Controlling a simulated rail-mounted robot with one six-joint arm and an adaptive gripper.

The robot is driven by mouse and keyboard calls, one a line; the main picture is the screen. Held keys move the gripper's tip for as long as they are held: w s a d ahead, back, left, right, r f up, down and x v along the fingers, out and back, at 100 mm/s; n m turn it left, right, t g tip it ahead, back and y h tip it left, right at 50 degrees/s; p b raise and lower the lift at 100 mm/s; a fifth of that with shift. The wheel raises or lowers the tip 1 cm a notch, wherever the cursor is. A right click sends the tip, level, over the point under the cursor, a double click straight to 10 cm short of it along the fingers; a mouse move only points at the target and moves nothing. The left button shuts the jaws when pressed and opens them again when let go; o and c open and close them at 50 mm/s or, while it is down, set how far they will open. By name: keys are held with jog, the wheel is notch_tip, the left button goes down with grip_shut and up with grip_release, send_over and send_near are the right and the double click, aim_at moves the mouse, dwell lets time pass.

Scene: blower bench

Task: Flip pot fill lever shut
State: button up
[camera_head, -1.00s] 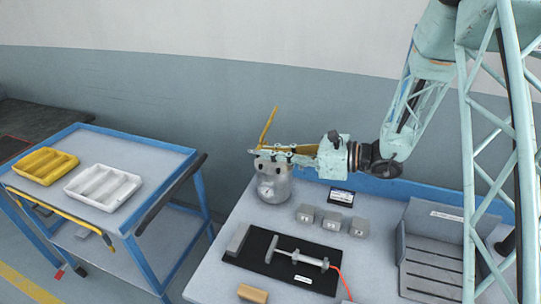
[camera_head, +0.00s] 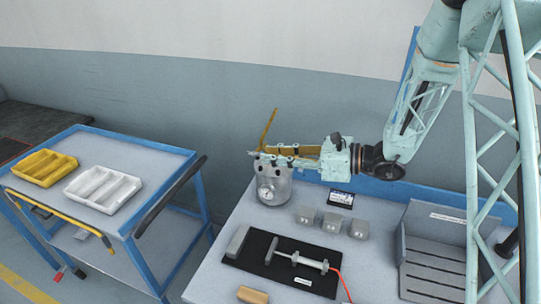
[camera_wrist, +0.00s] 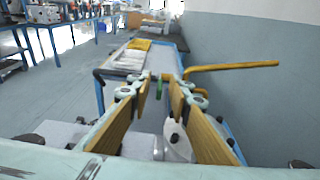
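The pot (camera_head: 274,187) is a grey metal vessel with a round dial on its front, at the back left of the bench. A thin yellow lever (camera_head: 267,129) stands up, tilted slightly right, above the pot in the head view. In the wrist view the yellow lever (camera_wrist: 235,66) stretches right from just beyond the right fingertip. My gripper (camera_head: 256,157) is above the pot, its fingers pointing left. Its two fingers (camera_wrist: 161,78) are apart with nothing held between them. I cannot tell whether a fingertip touches the lever. The lever's base is partly hidden by the fingers.
A blue-framed trolley (camera_head: 148,153) at left carries a yellow tray (camera_head: 45,167) and a white tray (camera_head: 103,191). On the bench are several small grey blocks (camera_head: 331,222), a black mat (camera_head: 258,250) with a T-handled tool, and a grey slotted rack (camera_head: 433,262).

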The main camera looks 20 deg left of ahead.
jog(key=d+r, duration=0.2)
jog(key=d, duration=0.9)
jog(key=shift+s, duration=0.35)
jog(key=shift+s+r, duration=0.1)
jog(key=shift+r, duration=0.05)
jog(key=s+d+r+n+g+h, duration=0.1)
jog(key=s+d+r+n+h, duration=0.2)
jog(key=s, duration=0.5)
jog(key=s+d+r+n+g+h, duration=0.1)
jog(key=s+d+r+n+h, duration=0.1)
jog(key=s+r+n, duration=0.45)
jog(key=s+d+r+n+g+h, duration=0.1)
jog(key=s+d+r+h, duration=0.1)
jog(key=s, duration=0.8)
jog(key=s+d+r+n+t+h, duration=0.2)
jog(key=s+d, duration=0.5)
jog(key=d, duration=0.4)
jog(key=s+d+r+n+t+h, duration=0.3)
jog(key=s+d+n+h, duration=0.3)
jog(key=d, duration=0.5)
jog(key=shift+s+d+r+t+h, duration=0.35)
jog(key=shift+s+t, duration=0.25)
jog(key=shift+s, duration=0.5)
